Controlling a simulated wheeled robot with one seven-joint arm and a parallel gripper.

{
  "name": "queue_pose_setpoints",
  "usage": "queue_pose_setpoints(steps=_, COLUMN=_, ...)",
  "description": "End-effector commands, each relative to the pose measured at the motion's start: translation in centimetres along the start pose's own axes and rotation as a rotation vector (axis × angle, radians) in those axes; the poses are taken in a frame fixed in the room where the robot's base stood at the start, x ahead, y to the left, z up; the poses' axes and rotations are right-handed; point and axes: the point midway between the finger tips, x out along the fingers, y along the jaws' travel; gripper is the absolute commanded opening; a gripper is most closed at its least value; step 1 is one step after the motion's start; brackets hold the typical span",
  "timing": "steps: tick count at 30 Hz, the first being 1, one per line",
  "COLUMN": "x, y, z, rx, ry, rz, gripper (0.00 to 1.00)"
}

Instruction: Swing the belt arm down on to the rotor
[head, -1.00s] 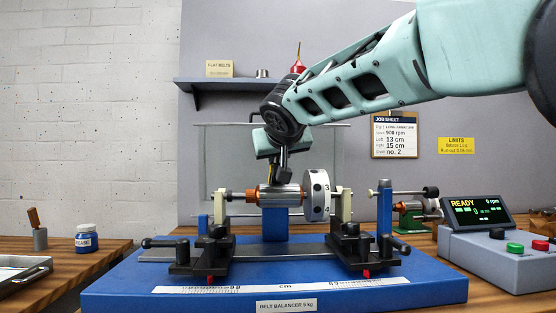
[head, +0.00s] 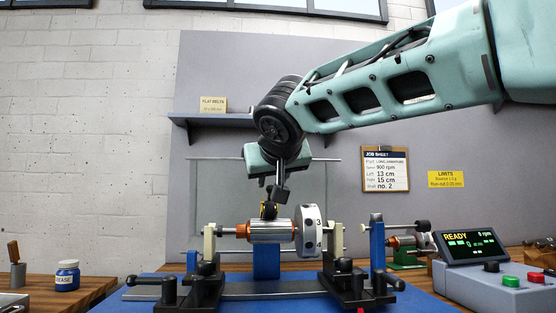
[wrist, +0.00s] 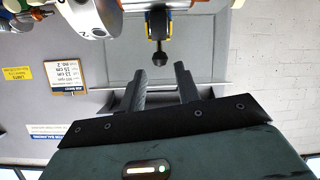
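The rotor (head: 268,231) lies level in the balancer, a bright cylinder with copper-coloured ends and a numbered disc (head: 308,230) on its right. The belt arm's yellow and black end (head: 268,210) sits low, right at the top of the rotor; whether the belt touches it I cannot tell. In the wrist view the belt arm (wrist: 157,25) ends in a black knob (wrist: 160,58). My gripper (head: 277,192) is above the belt arm. In the wrist view its fingers (wrist: 161,74) are apart and empty, with the knob just beyond their tips.
Black support stands (head: 203,285) (head: 350,280) flank the rotor on the blue base (head: 265,305). A control box with a READY display (head: 470,246) stands at right. A shelf (head: 225,121) and job sheet (head: 386,171) are behind. Free air lies left of my gripper.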

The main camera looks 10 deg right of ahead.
Motion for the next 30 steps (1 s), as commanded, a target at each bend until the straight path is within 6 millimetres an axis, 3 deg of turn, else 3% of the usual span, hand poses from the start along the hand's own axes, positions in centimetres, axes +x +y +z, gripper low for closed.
queue_pose_setpoints(steps=6, x=-5.2, y=0.0, z=0.1, rx=0.001, ry=0.003, rz=-0.005, gripper=0.32)
queue_pose_setpoints(steps=13, x=-9.0, y=0.0, z=0.0, rx=0.001, ry=0.001, rz=-0.001, gripper=0.32)
queue_pose_setpoints(steps=19, x=-10.2, y=0.0, z=0.0, rx=0.000, ry=0.001, rz=0.001, gripper=0.32)
queue_pose_setpoints(steps=30, x=-10.3, y=0.0, z=0.0, rx=0.000, ry=0.001, rz=0.001, gripper=0.32)
